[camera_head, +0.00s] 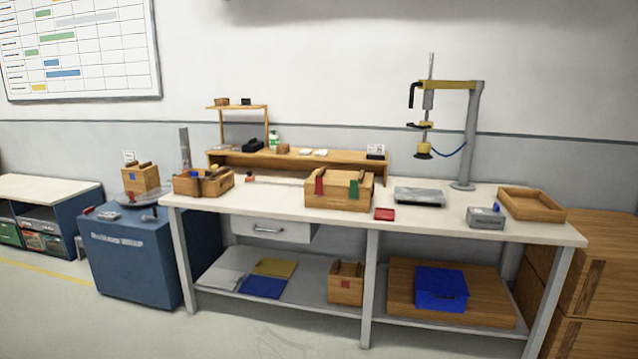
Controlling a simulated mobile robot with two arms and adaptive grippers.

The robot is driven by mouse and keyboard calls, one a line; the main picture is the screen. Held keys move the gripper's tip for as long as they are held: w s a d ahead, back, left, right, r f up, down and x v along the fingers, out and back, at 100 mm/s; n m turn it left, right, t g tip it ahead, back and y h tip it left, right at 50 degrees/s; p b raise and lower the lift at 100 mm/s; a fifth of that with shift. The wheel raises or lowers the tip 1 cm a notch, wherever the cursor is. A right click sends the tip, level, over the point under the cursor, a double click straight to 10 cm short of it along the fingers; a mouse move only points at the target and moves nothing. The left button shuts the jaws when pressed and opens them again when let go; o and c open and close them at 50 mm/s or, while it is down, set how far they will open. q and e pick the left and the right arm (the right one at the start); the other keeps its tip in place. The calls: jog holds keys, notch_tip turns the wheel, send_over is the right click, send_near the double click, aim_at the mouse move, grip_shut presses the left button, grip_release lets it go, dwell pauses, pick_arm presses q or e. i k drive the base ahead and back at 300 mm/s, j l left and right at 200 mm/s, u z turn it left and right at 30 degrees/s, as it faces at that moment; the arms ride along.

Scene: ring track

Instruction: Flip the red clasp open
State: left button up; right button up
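A wooden box (337,202) sits on the front middle of the workbench. A red clasp (320,182) lies over the left part of its front and top edge. A green clasp (353,189) is at its right part. The red clasp looks folded down against the box, but it is too small to tell its exact state. Neither of my grippers is in view.
The workbench (470,229) stands some way off, with clear floor before it. A red flat block (384,214) lies right of the box. A grey device (485,217) and wooden tray (532,205) are farther right. A blue cart (125,268) stands left.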

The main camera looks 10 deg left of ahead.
aim_at(319, 182)
jog(key=u, duration=1.1)
jog(key=i+u, duration=0.15)
jog(key=u, duration=0.15)
jog(key=i, duration=4.7)
jog(key=z, duration=3.25)
